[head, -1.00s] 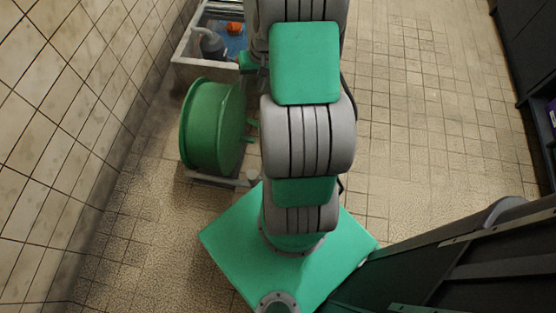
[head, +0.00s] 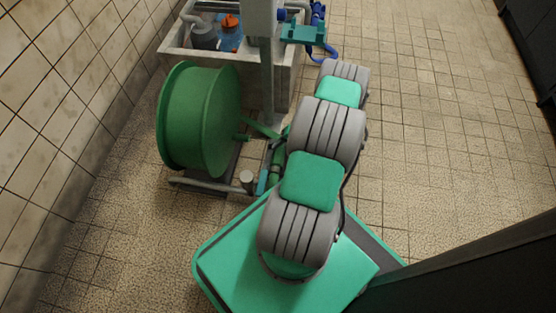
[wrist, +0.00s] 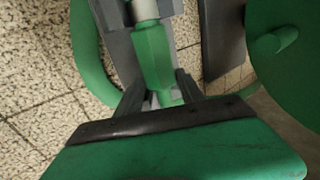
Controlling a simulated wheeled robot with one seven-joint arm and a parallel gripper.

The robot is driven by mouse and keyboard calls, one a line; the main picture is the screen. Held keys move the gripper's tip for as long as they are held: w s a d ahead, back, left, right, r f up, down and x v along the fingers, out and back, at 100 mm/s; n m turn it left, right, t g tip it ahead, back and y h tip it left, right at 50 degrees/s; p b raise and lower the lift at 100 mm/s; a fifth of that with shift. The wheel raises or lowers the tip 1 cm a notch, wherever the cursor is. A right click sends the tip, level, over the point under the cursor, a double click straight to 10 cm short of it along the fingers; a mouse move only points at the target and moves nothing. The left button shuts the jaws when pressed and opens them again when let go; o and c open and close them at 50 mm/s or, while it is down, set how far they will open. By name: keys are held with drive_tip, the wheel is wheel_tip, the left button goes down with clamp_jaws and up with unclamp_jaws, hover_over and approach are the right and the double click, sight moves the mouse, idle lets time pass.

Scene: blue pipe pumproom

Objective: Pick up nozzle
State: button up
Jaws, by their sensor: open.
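A green nozzle (wrist: 152,58) with faceted sides shows in the wrist view, with a pale grey section (wrist: 145,10) at its far end. My gripper (wrist: 160,92) is open, with its two dark fingers on either side of the nozzle's near part. The near end of the nozzle is partly hidden by the gripper's black edge and green body. I cannot tell whether the fingers touch the nozzle. In the head view, the gripper and the nozzle cannot be clearly told apart from the green parts beside the reel.
A green hose reel (head: 198,118) stands left of my arm on a grey frame; it also shows at right in the wrist view (wrist: 300,75). A green hose (wrist: 84,50) curves left of the nozzle. A concrete basin (head: 270,82) stands behind. Tiled floor at right is clear.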

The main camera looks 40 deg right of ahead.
drive_tip(key=shift+w+f, duration=0.1)
drive_tip(key=shift+w, duration=0.05)
drive_tip(key=shift+c, duration=0.5)
clamp_jaws()
